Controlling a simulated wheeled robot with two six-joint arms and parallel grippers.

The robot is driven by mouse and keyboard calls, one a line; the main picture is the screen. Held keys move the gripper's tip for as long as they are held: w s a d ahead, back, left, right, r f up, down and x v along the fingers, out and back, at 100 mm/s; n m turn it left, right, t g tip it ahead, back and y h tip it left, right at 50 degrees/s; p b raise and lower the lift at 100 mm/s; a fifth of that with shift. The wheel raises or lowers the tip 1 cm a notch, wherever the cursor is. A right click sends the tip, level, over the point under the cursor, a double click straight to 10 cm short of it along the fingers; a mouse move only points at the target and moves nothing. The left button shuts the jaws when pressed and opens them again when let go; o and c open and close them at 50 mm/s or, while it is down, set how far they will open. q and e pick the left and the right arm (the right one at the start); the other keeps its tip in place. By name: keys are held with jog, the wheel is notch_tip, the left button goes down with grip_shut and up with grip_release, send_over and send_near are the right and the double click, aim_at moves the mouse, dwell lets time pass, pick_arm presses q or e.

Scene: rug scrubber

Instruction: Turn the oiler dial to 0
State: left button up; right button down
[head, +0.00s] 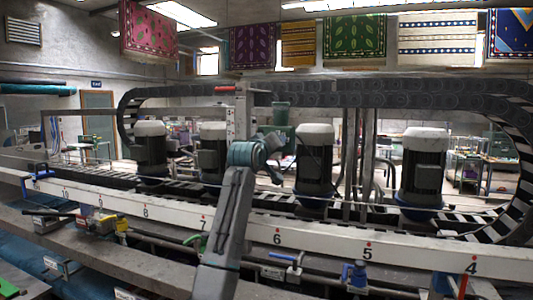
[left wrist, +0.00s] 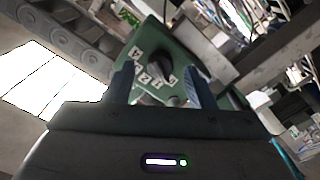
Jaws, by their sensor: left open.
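The oiler is a green box (left wrist: 185,65) in the left wrist view, with a dark dial knob (left wrist: 162,66) on its face. White number tiles, partly legible as 1, 2 and 4, sit around the knob's left side and below it. My left gripper (left wrist: 160,84) is open, with one finger on each side of the knob; I cannot tell whether they touch it. In the head view the green oiler (head: 281,113) stands behind my raised arm, and its dial is hidden. I cannot read the knob's pointer clearly. My right gripper is not in view.
A white numbered rail (head: 330,245) crosses the front. Several dark motors with white caps, such as one (head: 314,160), stand behind it. A black cable chain (head: 400,93) arches above. A white post (head: 238,125) stands just left of the oiler.

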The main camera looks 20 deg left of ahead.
pick_arm(q)
jog(key=s+b, duration=0.4)
jog(key=s, duration=0.5)
jog(key=shift+a, duration=0.2)
jog(key=shift+s+f, duration=0.1)
jog(key=shift+f, duration=0.05)
